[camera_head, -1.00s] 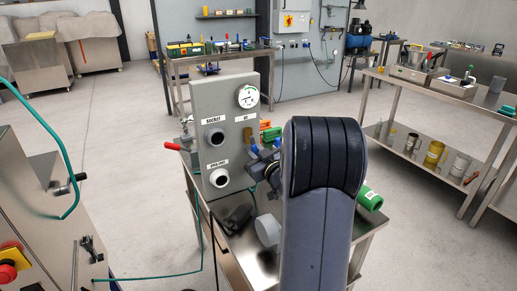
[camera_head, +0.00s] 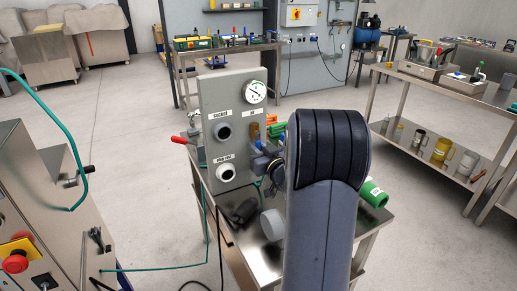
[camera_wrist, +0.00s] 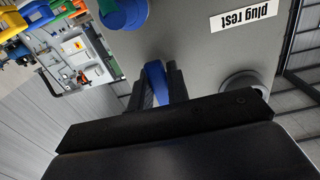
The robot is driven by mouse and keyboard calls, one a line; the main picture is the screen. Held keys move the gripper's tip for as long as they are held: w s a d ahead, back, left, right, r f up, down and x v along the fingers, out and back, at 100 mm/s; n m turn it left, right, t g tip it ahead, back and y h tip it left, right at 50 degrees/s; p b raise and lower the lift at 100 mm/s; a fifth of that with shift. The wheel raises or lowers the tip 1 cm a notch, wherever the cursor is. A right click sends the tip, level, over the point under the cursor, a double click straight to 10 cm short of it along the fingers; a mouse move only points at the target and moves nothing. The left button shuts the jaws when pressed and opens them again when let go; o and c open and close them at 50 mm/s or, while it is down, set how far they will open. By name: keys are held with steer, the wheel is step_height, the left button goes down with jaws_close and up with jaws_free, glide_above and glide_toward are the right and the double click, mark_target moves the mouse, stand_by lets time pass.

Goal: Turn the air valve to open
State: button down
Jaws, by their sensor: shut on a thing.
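A grey upright panel (camera_head: 240,150) carries a round pressure gauge (camera_head: 254,92), a label that seems to read "air", a socket (camera_head: 222,131) and a plug rest (camera_head: 226,172). My gripper (camera_wrist: 157,72) is at the panel's face, right of the sockets in the head view, and largely hidden there by my arm. In the wrist view, which is upside down, its dark fingers are shut on a blue valve handle (camera_wrist: 155,84). A round blue part (camera_wrist: 123,14) is beyond the fingers. The valve's exact angle is hard to tell.
The panel stands on a steel table (camera_head: 262,262) with a green-and-white cylinder (camera_head: 373,194) at its right. A steel machine (camera_head: 45,205) with a red button is at left. A shelf table (camera_head: 425,150) stands at right. Open floor lies between.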

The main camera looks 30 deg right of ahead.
mark_target(252, 114)
steer(key=c, duration=1.4)
jaws_free()
steer(key=shift+o, duration=0.2)
step_height(252, 114, up, 10)
steer(key=shift+r+p, duration=0.1)
steer(key=shift+p, duration=0.75)
steer(key=shift+f, duration=0.2)
step_height(252, 114, down, 10)
steer(key=shift+r+b, duration=0.15)
steer(key=shift+b, duration=0.75)
